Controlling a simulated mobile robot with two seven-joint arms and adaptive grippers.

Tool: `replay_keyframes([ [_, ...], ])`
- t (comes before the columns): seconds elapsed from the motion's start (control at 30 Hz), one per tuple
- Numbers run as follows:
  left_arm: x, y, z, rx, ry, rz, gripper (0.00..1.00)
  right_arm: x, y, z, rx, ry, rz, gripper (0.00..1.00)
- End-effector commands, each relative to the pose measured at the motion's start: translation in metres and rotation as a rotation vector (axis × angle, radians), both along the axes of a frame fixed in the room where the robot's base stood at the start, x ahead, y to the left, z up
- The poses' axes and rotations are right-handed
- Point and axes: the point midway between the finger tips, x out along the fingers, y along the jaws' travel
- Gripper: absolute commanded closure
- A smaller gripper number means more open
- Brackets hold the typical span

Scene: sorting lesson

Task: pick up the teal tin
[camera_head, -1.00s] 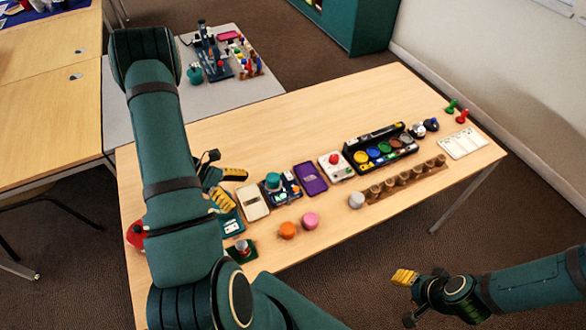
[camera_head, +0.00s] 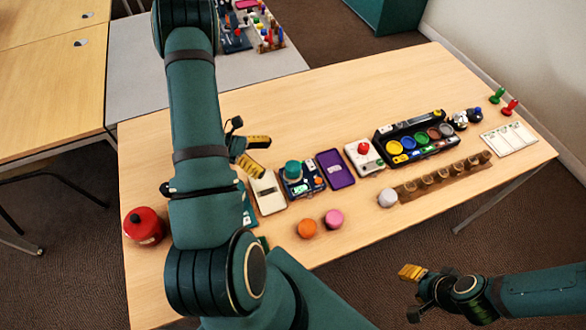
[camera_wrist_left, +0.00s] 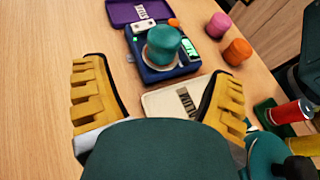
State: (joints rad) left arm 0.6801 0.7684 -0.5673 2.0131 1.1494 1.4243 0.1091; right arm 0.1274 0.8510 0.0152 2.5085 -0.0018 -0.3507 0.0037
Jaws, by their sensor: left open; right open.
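The teal tin (camera_head: 293,170) sits on a small dark blue scale (camera_head: 303,184) in the row of items on the wooden table. In the left wrist view the teal tin (camera_wrist_left: 163,45) stands upright on a pale round pan of the blue scale (camera_wrist_left: 188,62). My left gripper (camera_head: 254,154) is open and empty above the table, left of the tin. In the left wrist view its fingers (camera_wrist_left: 157,100) are spread wide, with the tin ahead beyond the fingertips. My right gripper (camera_head: 412,273) is out past the table's front edge, with no object visible in it.
A cream tray (camera_head: 267,195) and a purple tray (camera_head: 336,169) flank the scale. An orange tin (camera_head: 306,229) and a pink tin (camera_head: 334,219) stand in front. A red container (camera_head: 144,225) stands at the left. The table behind the row is clear.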

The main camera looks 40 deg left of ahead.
Motion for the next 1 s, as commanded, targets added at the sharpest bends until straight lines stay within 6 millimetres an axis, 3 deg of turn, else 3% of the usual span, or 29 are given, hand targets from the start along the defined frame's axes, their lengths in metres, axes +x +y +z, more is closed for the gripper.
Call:
replay_keyframes([
  [0.1,0.010,-0.016,-0.008,-0.001,0.001,-0.002,0.16,0.001,0.000,-0.003,0.000,-0.002,-0.001,0.53],
  [0.37,0.019,-0.030,-0.015,0.001,0.002,-0.002,0.16,0.001,0.000,-0.005,0.000,-0.003,0.000,0.53],
  [0.7,0.038,-0.067,-0.030,0.002,0.001,-0.002,0.16,0.003,0.000,-0.012,-0.001,-0.006,-0.001,0.53],
  [1.0,0.040,-0.070,-0.032,0.004,0.000,0.000,0.16,0.003,0.000,-0.012,-0.001,-0.007,-0.002,0.53],
])
